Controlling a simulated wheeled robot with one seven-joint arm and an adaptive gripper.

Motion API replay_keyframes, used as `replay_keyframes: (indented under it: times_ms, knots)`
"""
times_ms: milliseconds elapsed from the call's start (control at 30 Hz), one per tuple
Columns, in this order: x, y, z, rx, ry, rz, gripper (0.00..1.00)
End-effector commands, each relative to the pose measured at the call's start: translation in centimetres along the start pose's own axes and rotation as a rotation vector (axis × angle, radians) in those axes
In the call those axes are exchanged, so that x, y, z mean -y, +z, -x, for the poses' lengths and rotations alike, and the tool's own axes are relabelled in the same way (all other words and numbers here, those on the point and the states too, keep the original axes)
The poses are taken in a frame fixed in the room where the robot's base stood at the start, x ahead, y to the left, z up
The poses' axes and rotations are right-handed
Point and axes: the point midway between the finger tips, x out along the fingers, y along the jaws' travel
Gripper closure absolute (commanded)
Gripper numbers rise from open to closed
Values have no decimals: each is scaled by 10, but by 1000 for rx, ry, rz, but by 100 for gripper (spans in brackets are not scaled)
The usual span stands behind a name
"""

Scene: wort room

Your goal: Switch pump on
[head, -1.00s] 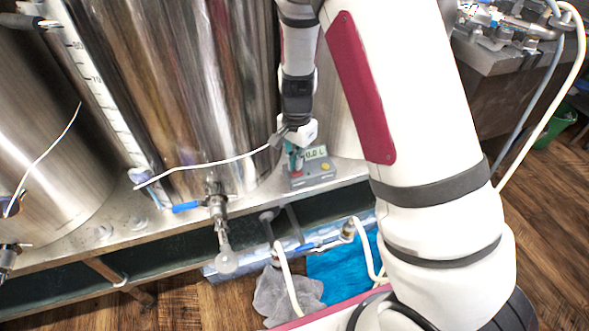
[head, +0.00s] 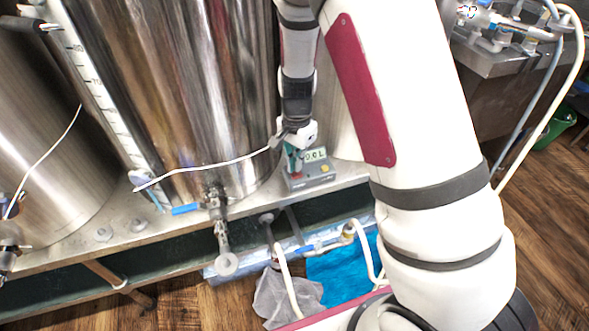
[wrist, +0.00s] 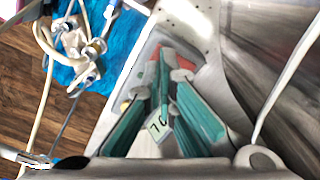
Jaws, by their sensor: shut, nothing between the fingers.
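A small grey control box (head: 312,178) stands on the metal shelf in front of the large steel vessel. In the wrist view my gripper (wrist: 168,78) is shut and empty, fingertips beside a red part (wrist: 166,53) on the box (wrist: 148,48). The fingers hide much of the panel, and I cannot tell whether they touch it. The display (wrist: 157,124) shows between the fingers.
Below the shelf are white hoses (head: 288,285), a grey cloth (head: 265,300) and a blue sheet (head: 335,268).

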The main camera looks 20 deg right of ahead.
Motion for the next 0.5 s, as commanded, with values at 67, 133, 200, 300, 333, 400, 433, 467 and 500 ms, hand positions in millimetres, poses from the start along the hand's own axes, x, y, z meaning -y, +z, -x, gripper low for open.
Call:
replay_keyframes:
  times_ms: [67, 133, 200, 300, 333, 400, 433, 467, 500]
  knots:
    - [0, 0, 0, 0, 0, 0, 100]
    - [0, 0, 0, 0, 0, 0, 100]
    - [0, 0, 0, 0, 0, 0, 100]
    - [0, 0, -1, 0, 0, 0, 100]
    - [0, 0, -2, 0, 0, 0, 100]
    - [0, 0, -3, 0, 0, 0, 100]
    - [0, 0, -4, 0, 0, 0, 100]
    - [0, 0, -5, 0, 0, 0, 100]
    - [0, 0, -6, 0, 0, 0, 100]
